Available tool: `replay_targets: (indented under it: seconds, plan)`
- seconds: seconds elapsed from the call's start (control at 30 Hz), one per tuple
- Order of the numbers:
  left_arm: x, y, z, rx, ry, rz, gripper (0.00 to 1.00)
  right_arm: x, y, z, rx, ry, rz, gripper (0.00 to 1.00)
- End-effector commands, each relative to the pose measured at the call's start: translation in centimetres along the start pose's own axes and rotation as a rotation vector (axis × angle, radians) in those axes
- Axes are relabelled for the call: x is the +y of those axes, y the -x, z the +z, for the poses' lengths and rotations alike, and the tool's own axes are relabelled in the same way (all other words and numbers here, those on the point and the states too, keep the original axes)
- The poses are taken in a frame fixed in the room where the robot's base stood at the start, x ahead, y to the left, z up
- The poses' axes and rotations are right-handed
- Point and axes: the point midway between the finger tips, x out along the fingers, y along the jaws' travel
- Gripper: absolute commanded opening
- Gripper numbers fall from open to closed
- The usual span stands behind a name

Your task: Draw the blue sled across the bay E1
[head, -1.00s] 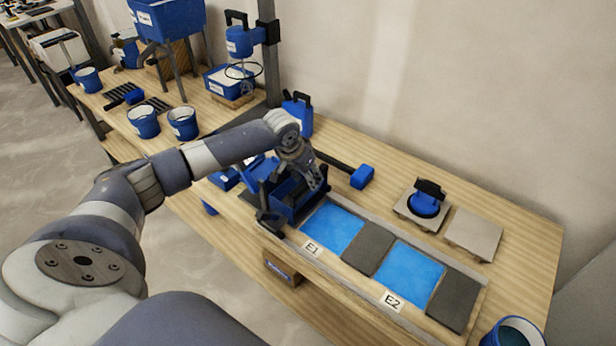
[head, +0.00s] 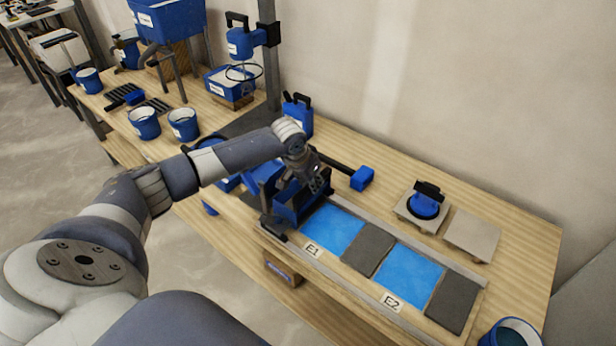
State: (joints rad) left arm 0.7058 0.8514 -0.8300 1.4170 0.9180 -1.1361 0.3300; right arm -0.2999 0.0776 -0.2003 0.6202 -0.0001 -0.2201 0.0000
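The blue sled (head: 291,213), an open box with dark end parts, stands at the left end of the tile row. It is just left of bay E1 (head: 334,230), a bright blue rectangle behind the E1 label. My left gripper (head: 318,186) is over the sled's upper right part, fingers pointing down. It hides part of the sled, and whether its fingers are closed on it is not clear. My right gripper is not in view.
A dark tile (head: 367,249) separates E1 from blue bay E2 (head: 409,277); another dark tile (head: 454,304) lies beyond. A blue-headed mallet (head: 361,179) lies behind. A suction lifter (head: 427,201) sits on a pale tile. A blue bucket (head: 512,333) is at front right.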

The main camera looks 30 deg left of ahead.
Motion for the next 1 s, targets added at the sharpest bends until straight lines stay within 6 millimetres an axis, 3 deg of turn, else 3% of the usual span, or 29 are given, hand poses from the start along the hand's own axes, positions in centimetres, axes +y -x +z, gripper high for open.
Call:
replay_targets:
  seconds: [0.3, 0.6, 0.8, 1.0]
  plan:
    - [9.5, 0.8, -0.2, -0.004, -0.003, 0.020, 0.00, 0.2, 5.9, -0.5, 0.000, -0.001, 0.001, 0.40]
    - [18.4, 0.5, -0.1, -0.003, -0.001, 0.017, 0.00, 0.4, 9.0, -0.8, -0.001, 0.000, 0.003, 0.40]
    - [22.4, 0.3, 0.1, -0.004, 0.000, 0.012, 0.00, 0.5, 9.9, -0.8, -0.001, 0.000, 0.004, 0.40]
    - [24.5, 0.2, 0.1, -0.003, 0.001, 0.010, 0.00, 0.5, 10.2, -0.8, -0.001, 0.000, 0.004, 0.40]
